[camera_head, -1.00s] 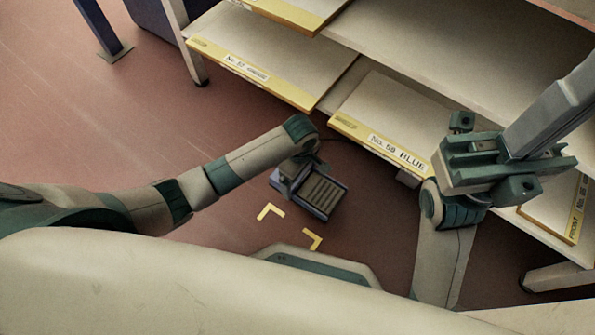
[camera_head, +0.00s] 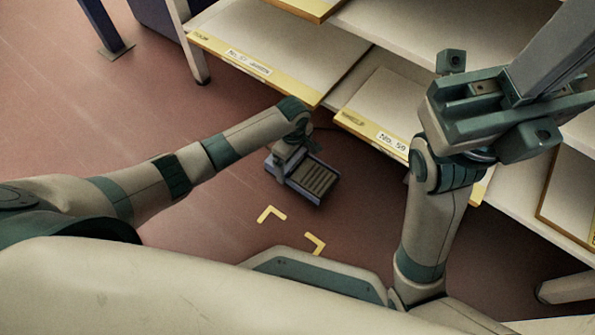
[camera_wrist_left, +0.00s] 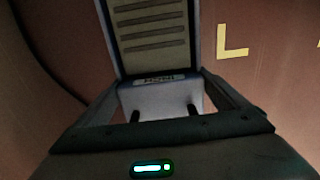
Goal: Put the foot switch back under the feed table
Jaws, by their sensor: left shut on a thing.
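The foot switch (camera_head: 318,181), a grey-blue tray shape with a ribbed tan pedal, is off to the upper right of the yellow corner marks on the floor. My left gripper (camera_head: 285,166) is shut on its near left end. In the left wrist view the foot switch (camera_wrist_left: 152,30) lies between my fingers, its ribbed pedal pointing away. I cannot tell whether it touches the floor. The feed table (camera_head: 270,70) has yellow-edged shelves beyond it. My right gripper (camera_head: 490,105) is raised at the right, away from the switch; its fingertips are not clear.
Yellow corner marks (camera_head: 270,214) lie on the red floor, also seen in the left wrist view (camera_wrist_left: 232,42). A dark cable (camera_wrist_left: 45,62) runs along the floor. Table legs (camera_head: 198,62) stand at the upper left. The floor left of my left arm is clear.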

